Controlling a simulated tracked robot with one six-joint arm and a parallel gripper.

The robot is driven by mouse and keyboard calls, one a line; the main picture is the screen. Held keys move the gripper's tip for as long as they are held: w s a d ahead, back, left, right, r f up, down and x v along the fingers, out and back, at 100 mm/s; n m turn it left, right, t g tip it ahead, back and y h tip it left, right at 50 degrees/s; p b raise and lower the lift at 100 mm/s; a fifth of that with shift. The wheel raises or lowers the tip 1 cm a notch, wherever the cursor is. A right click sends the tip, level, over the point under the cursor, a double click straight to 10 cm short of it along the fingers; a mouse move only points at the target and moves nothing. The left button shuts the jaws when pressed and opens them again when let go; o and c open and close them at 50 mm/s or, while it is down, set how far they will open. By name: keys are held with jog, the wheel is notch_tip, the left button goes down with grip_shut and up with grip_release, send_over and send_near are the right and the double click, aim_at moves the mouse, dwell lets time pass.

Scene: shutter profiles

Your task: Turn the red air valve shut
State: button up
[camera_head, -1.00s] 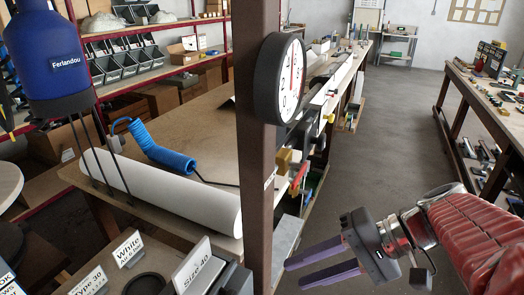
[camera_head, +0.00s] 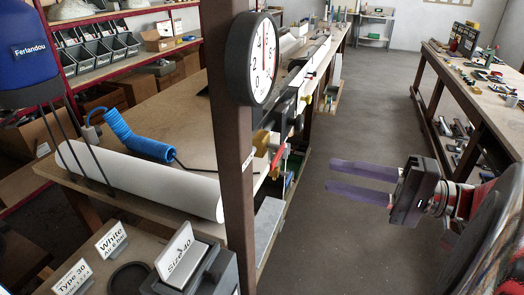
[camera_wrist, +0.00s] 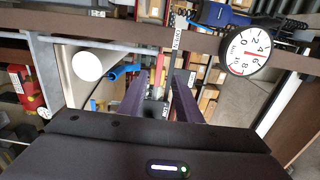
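The red air valve's lever (camera_head: 279,154) shows in the head view behind the brown post, by yellow fittings (camera_head: 262,140) at the bench's edge. It is small there, and I cannot tell its exact angle. My gripper (camera_head: 328,176) is to the right of the lever and apart from it, over the aisle floor. Its two purple fingers are spread and empty, pointing left. They also show in the wrist view (camera_wrist: 158,84), with nothing between them.
The brown post (camera_head: 228,170) carries a round pressure gauge (camera_head: 262,58), which also shows in the wrist view (camera_wrist: 245,52). A white roll (camera_head: 140,180) and a coiled blue hose (camera_head: 135,137) lie on the bench. Open floor (camera_head: 370,120) lies between the two benches.

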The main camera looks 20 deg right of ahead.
aim_at(274, 159)
jog(key=shift+a, duration=0.1)
jog(key=shift+x, duration=6.8)
jog(key=shift+c, duration=0.3)
grip_shut()
jog(key=shift+f, duration=0.1)
